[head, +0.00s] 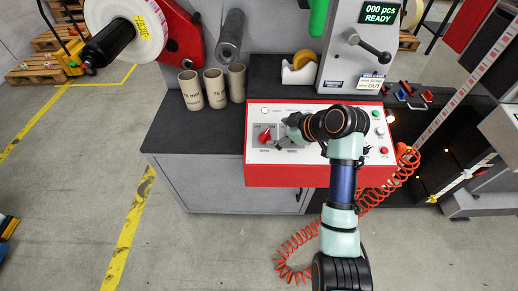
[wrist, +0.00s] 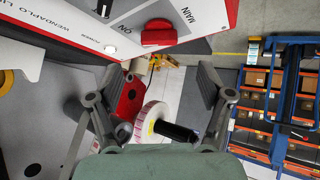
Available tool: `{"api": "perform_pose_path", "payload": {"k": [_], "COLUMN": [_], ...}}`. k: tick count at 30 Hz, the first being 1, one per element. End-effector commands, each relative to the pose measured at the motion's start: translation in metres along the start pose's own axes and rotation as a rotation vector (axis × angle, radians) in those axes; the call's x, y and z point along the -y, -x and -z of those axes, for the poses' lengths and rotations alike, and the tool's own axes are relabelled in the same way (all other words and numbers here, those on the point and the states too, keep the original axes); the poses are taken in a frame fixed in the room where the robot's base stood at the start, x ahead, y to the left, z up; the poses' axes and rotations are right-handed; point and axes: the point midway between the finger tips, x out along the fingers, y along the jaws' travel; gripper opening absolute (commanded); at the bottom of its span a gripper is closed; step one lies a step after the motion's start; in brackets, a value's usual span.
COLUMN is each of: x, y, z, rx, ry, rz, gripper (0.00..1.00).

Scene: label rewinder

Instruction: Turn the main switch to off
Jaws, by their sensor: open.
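The main switch is a red knob (head: 265,135) on a dark plate at the left of the light control panel (head: 256,156). In the wrist view the red knob (wrist: 160,32) is near the top, beside the printed words MAIN and ON. I cannot tell for certain which position it points to. My gripper (head: 286,131) is just right of the knob in the head view, over the panel, and partly hidden by my wrist. In the wrist view my gripper (wrist: 160,85) has its fingers spread apart with nothing between them, and the knob is beyond the fingertips, apart from them.
Cardboard cores (head: 214,88) stand on the dark bench behind the panel. A tape dispenser (head: 299,70) and a crank handle (head: 368,46) are farther back. A coiled orange hose (head: 292,262) hangs near my arm. Other buttons (head: 380,132) sit at the panel's right.

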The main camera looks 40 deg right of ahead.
Motion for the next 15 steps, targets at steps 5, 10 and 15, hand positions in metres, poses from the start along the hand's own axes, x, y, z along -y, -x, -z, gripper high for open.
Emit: {"api": "perform_pose_path", "payload": {"k": [5,10,15], "x": [-0.001,0.001,0.001], "y": [-0.004,-0.034,-0.064], "z": [0.0,-0.002,-0.001], "rx": [-0.001,0.0,0.0], "ry": [0.002,0.002,0.002], "rz": [0.001,0.003,0.002], "gripper": [0.79,0.79,0.79]}}
